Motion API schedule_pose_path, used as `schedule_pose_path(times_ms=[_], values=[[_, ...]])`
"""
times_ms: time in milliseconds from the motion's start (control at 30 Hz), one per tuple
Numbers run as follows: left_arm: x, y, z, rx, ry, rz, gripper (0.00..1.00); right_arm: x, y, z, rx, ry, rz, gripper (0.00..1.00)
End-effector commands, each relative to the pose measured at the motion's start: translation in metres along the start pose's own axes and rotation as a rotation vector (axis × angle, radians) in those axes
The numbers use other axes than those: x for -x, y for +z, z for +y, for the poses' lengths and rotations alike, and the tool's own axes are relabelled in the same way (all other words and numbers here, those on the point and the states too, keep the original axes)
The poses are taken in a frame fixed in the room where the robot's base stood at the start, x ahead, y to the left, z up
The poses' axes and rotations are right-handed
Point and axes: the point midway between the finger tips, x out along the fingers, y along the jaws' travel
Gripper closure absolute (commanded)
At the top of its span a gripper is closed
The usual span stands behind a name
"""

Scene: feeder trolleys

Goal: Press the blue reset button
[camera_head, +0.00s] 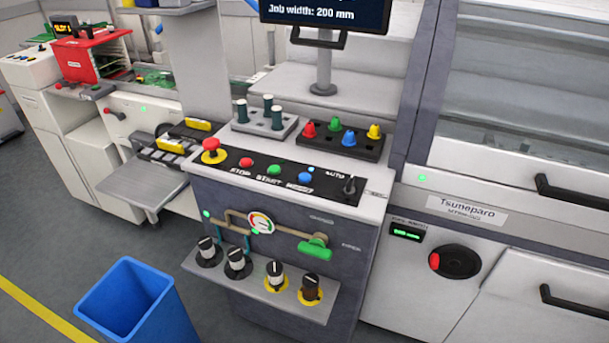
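The blue reset button (305,178) sits on the black control strip (270,171) on top of the grey console. It is to the right of the green start button (274,170) and the red stop button (246,162), and to the left of the AUTO selector switch (349,187). The label below it is small and hard to read. A small light shows just above it. Neither of my grippers is in the head view.
Behind the strip stand a rack of coloured caps (342,139) and a block with dark pegs (265,118). A red emergency stop (211,150) is at the strip's left end. A knob shelf (262,286) juts out in front. A blue bin (140,310) stands on the floor at left.

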Motion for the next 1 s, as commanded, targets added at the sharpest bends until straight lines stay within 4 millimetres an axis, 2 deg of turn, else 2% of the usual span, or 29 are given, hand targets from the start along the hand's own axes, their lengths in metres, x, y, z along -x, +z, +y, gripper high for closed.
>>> schedule_pose_path(times_ms=[533,767,1000], values=[[0.004,0.018,0.004,0.002,0.003,-0.021,0.00,0.002,0.006,-0.001,0.000,-0.002,-0.007,1.00],[0.004,0.015,0.003,0.002,0.003,-0.018,0.00,0.002,0.006,-0.001,0.000,-0.002,-0.007,1.00],[0.001,0.004,0.001,0.000,0.001,-0.005,0.00,0.001,0.005,-0.001,0.000,-0.001,-0.006,1.00]])
